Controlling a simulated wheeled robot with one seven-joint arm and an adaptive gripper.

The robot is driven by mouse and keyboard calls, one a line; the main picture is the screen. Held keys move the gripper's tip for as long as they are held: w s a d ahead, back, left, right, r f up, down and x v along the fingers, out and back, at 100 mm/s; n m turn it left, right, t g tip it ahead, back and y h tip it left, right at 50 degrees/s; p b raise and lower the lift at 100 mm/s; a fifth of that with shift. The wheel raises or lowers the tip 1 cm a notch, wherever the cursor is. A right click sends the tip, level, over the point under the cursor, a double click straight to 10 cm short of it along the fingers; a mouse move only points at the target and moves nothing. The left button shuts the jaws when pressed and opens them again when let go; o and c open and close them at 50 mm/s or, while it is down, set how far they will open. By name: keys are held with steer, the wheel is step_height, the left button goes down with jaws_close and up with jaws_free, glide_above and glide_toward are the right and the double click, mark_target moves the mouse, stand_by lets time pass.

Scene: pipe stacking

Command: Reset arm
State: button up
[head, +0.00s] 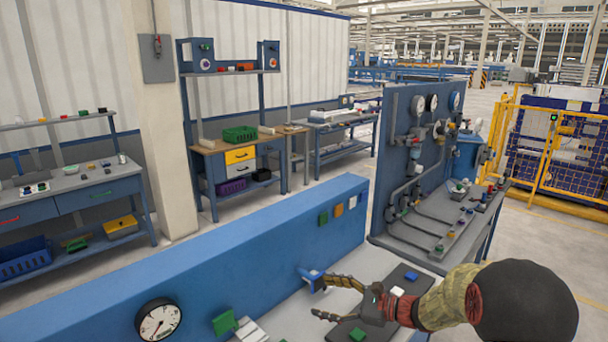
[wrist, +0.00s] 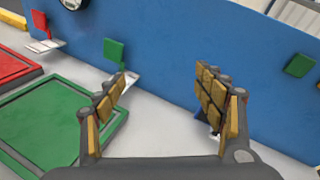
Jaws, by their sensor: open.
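My gripper (head: 320,297) is at the lower middle of the head view, over a pale bench in front of a long blue panel. Its tan-padded fingers are spread wide. In the wrist view my gripper (wrist: 162,78) is also open, with only the bench top and blue panel visible between the fingers. A small blue piece (head: 310,278) is beside the upper fingertip in the head view; I cannot tell whether they touch. The right finger partly hides the area behind it in the wrist view.
The blue panel (head: 240,250) runs along the bench's back edge and carries a round gauge (head: 158,321) and coloured squares. In the wrist view, a green tray (wrist: 60,118) and red tray (wrist: 12,68) lie left. A pipe-and-gauge station (head: 425,170) stands behind, right.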

steer(key=s+a+r+n+g+h, duration=0.15)
steer(key=s+n, duration=0.25)
steer(key=s, duration=0.4)
steer(key=s+r+n+g+h, duration=0.2)
steer(key=s+r+n, duration=0.1)
steer(key=s, duration=0.4)
steer(key=s+r+n+g+h, duration=0.2)
steer(key=s+n, duration=0.2)
steer(key=s, duration=0.4)
steer(key=s+d+r+n+t+h, duration=0.3)
steer(key=s+d+n+h, duration=0.5)
steer(key=s+d, duration=0.5)
steer(key=shift+s+d+n+t, duration=0.4)
steer(key=shift+s+t, duration=0.05)
steer(key=shift+s, duration=0.5)
steer(key=shift+h, duration=0.25)
steer(key=c, duration=0.3)
